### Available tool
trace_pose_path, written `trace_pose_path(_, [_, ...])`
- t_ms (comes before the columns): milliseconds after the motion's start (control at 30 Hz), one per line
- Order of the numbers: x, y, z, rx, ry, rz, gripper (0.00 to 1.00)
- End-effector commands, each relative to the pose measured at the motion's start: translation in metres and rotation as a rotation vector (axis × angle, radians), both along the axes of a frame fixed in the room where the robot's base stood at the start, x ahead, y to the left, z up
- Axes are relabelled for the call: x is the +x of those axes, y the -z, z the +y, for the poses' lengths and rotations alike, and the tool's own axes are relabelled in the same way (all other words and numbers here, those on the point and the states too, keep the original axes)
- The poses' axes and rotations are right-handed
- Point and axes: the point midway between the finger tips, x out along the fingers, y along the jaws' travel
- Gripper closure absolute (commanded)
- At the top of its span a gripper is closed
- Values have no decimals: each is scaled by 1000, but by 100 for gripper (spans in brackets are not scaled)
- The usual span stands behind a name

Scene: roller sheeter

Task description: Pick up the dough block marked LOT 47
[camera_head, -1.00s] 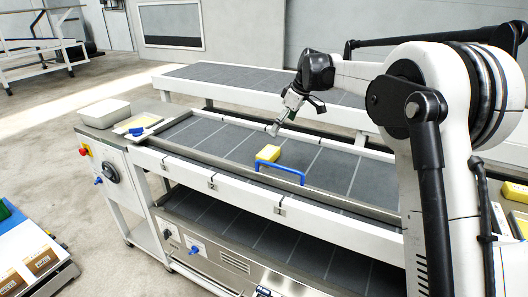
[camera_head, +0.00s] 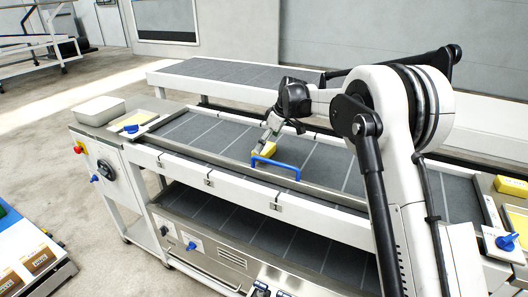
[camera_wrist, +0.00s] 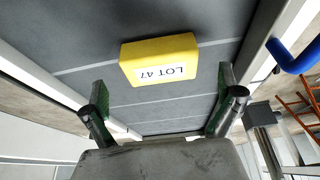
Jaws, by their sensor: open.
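The yellow dough block (camera_wrist: 160,58) with the label LOT 47 lies on the grey belt of the sheeter in the wrist view, its label upside down. It also shows in the head view (camera_head: 264,150), partly covered by my gripper. My gripper (camera_wrist: 166,95) is open and empty in the wrist view, with a finger to each side below the block, apart from it. In the head view my gripper (camera_head: 266,140) is close above the block.
A blue handle bar (camera_head: 276,166) stands at the belt's front edge close to the block; it also shows in the wrist view (camera_wrist: 294,58). A second yellow block (camera_head: 510,185) is at the right end. A pale tub (camera_head: 99,109) stands at the left end. The belt (camera_head: 215,134) left of the block is clear.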

Motion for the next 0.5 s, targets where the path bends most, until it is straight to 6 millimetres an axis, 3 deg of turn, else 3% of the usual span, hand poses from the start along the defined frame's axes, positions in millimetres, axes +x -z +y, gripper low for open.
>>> trace_pose_path(200, [4, 28, 11, 0, 0, 0, 0])
trace_pose_path(467, [4, 32, 12, 0, 0, 0, 0])
trace_pose_path(500, [4, 32, 12, 0, 0, 0, 4])
